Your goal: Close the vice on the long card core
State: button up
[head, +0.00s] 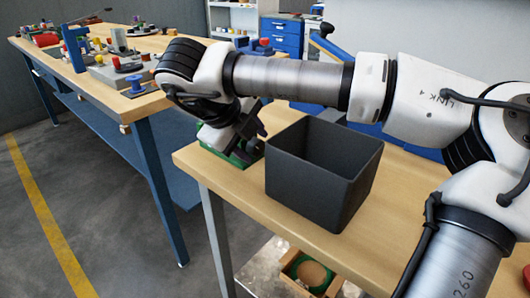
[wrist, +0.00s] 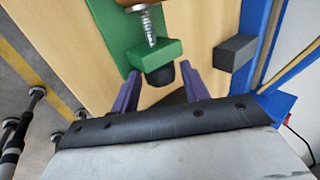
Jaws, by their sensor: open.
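The green vice (wrist: 156,54) shows in the wrist view with a bare metal screw (wrist: 149,26) running into its near block. A dark rounded knob (wrist: 161,76) sits at the near end of that block. My gripper (wrist: 162,88) is open, with one purple finger on each side of the knob. I cannot tell whether the fingers touch it. In the head view a green part of the vice (head: 241,157) shows on the near bench, mostly hidden behind my wrist. I cannot make out the long card core in either view.
A dark open bin (head: 318,180) stands on the near wooden bench (head: 230,192), just right of the vice. A grey block (wrist: 236,53) lies right of the vice in the wrist view. A longer bench with several tools (head: 125,85) stands at the left, across a floor gap.

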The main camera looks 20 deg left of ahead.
jog(key=c, duration=0.6)
jog(key=g+p, duration=0.1)
jog(key=r+p, duration=0.1)
jog(key=shift+w+d+g+y+p, duration=0.1)
jog(key=shift+w+g+y+p, duration=0.1)
jog(key=shift+g+y+p, duration=0.15)
jog(key=shift+w+g+p, duration=0.1)
jog(key=shift+g+p, duration=0.25)
jog(key=shift+f+g+y, duration=0.25)
jog(key=shift+f+g, duration=0.05)
jog(key=shift+f, duration=0.05)
